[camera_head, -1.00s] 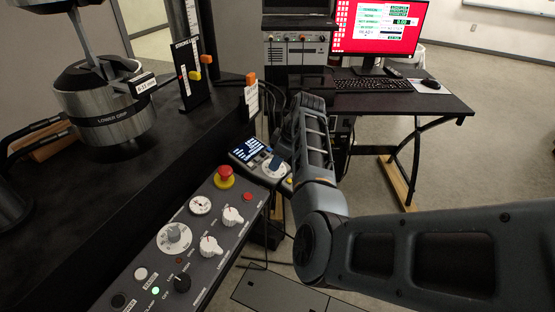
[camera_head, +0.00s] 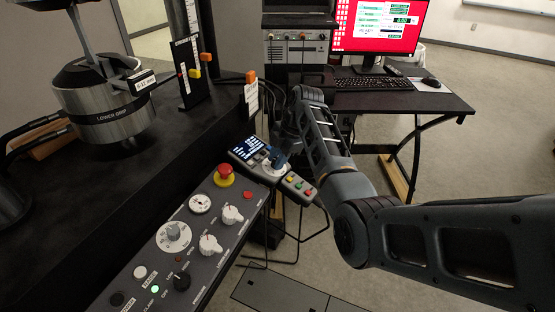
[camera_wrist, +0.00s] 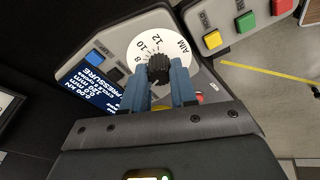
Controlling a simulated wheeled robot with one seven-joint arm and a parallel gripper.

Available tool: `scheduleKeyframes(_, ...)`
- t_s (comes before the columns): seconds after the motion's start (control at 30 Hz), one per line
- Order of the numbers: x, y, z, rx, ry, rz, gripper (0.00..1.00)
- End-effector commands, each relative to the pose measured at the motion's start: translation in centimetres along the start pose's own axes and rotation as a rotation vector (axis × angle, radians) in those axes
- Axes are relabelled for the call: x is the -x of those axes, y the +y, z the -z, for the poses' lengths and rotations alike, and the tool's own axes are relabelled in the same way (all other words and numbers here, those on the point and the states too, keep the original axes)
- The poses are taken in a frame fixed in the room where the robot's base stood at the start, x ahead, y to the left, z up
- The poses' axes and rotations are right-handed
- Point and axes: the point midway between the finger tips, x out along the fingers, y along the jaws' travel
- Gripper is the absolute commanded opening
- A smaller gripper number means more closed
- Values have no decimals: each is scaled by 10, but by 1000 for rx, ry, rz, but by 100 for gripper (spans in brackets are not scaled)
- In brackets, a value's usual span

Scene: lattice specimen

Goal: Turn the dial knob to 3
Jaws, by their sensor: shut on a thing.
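The dial knob (camera_wrist: 158,68) is black and ribbed, at the middle of a round white dial (camera_wrist: 135,50) on a grey handheld control box. The marks 8, 10 and 12 show on the dial's visible rim; its lower part is hidden by my fingers, and I cannot see the 3. My gripper (camera_wrist: 159,84) has its two blue fingers on either side of the knob, shut on it. In the head view the white dial (camera_head: 268,171) is at the middle, with my gripper (camera_head: 277,158) over it and the knob hidden.
Beside the dial are a blue-lit pressure screen (camera_wrist: 92,88) and coloured buttons (camera_head: 298,186). A control panel with a red emergency button (camera_head: 224,171), a grey-knobbed dial (camera_head: 173,237) and white knobs (camera_head: 231,214) lies to the lower left. A desk (camera_head: 400,101) stands behind.

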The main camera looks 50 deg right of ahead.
Motion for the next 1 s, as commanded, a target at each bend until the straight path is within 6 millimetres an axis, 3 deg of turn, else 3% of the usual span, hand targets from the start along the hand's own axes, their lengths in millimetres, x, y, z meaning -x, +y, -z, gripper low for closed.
scheduleKeyframes(0.6, -1, 0, 0, 535, 0, 72, 0)
scheduleKeyframes(1.0, -1, -1, 0, 701, 2, 95, 0)
